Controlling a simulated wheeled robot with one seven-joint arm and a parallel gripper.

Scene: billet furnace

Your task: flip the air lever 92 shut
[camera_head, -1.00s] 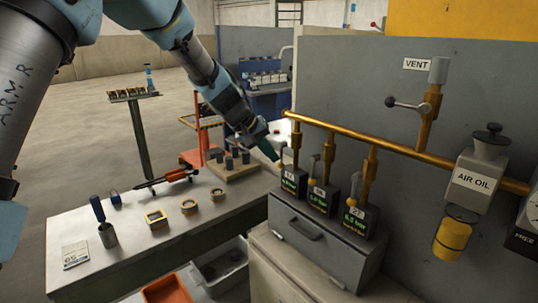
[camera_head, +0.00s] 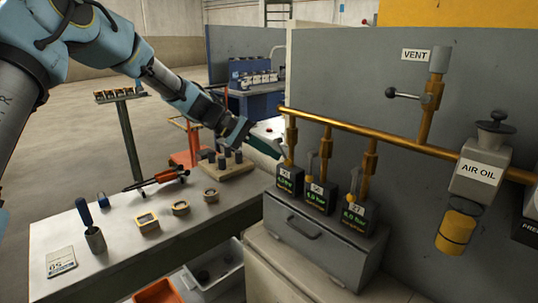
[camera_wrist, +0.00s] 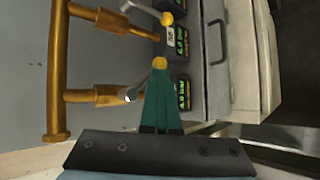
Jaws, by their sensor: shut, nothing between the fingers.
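Three dark regulator boxes with green readouts hang under the brass pipe: the left (camera_head: 290,178), the middle (camera_head: 319,195) and the right (camera_head: 359,211). Their number tags are too small to read surely, so I cannot tell which is 92. Grey levers stand at the middle box (camera_head: 310,163) and the right box (camera_head: 355,184). My gripper (camera_head: 279,152) is shut and empty, at the left box, and hides its lever in the head view. In the wrist view, its green fingers (camera_wrist: 160,75) end at the yellow knob of the nearest lever (camera_wrist: 140,84); I cannot tell whether they touch.
The brass pipe (camera_head: 400,146) runs just above the boxes, with a vent lever (camera_head: 403,95) and an air oil unit (camera_head: 478,175) at right. A grey drawer case (camera_head: 318,235) lies below. The workbench (camera_head: 190,235) at left holds a wooden peg block (camera_head: 224,166).

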